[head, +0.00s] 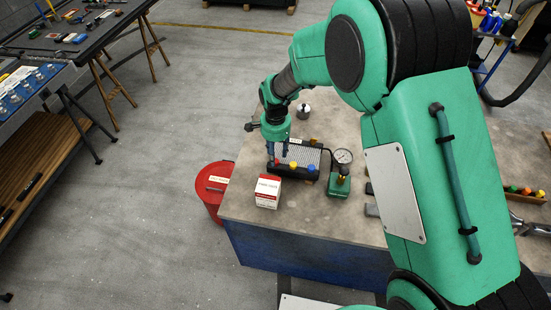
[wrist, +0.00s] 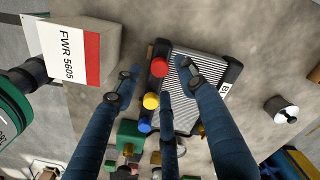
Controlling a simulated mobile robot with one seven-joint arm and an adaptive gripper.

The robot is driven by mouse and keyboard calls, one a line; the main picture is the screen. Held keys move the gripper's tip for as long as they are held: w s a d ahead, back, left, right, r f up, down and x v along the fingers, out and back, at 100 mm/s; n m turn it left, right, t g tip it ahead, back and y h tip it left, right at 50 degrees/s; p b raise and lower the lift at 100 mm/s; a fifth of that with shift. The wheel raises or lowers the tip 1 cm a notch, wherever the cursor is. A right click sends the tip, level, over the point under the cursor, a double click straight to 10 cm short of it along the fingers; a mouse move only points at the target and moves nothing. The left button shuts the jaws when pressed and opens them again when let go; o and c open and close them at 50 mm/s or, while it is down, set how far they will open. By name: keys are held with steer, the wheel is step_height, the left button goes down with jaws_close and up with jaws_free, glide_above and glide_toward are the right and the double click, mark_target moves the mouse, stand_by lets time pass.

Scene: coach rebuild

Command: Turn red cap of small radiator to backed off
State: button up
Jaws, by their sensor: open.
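The small radiator (head: 306,154) lies on the workbench in the head view, with silver fins and a black frame. Its fins also show in the wrist view (wrist: 200,100). Red (wrist: 160,68), yellow (wrist: 151,101) and blue (wrist: 145,125) caps stand in a row along its side. My gripper (head: 278,160) points down over the red-cap end of the radiator. In the wrist view my gripper's blue fingers (wrist: 156,74) are spread apart, with the red cap showing between their tips. I cannot tell whether any finger touches the cap.
A white box with red markings (head: 267,191) stands close to the radiator, near the bench edge. A gauge on a green block (head: 340,183) stands at its other end. A small silver canister (head: 304,112) stands behind. A red bin (head: 213,188) stands on the floor beside the bench.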

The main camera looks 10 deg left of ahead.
steer(key=shift+f, duration=1.55)
jaws_close()
